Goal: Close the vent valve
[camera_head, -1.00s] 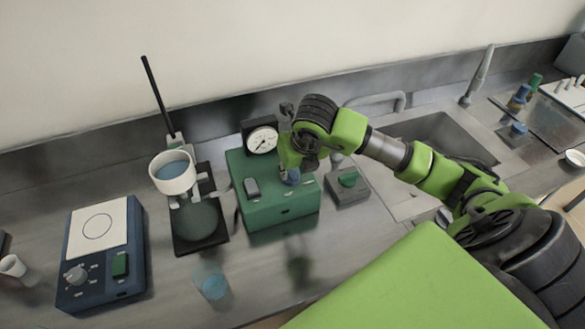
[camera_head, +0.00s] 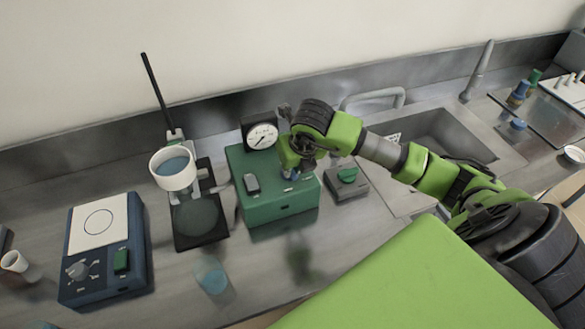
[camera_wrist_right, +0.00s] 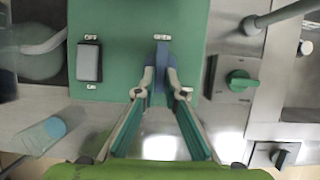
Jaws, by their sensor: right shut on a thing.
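The vent valve appears to be the blue lever (camera_wrist_right: 161,61) on top of the green box (camera_wrist_right: 120,20). In the wrist view the lever points up the picture, toward a small white label. My right gripper (camera_wrist_right: 160,88) is shut on the lever, one finger on each side. In the head view my right gripper (camera_head: 290,168) reaches down onto the right part of the green box (camera_head: 278,207). It hides most of the lever there. My left gripper is not in view.
A dial gauge (camera_head: 262,136) stands at the back of the green box, and a grey rocker switch (camera_head: 251,184) is on its top. A grey block with a green knob (camera_head: 347,174) is close on the right. A stand with a white funnel (camera_head: 173,180) is on the left.

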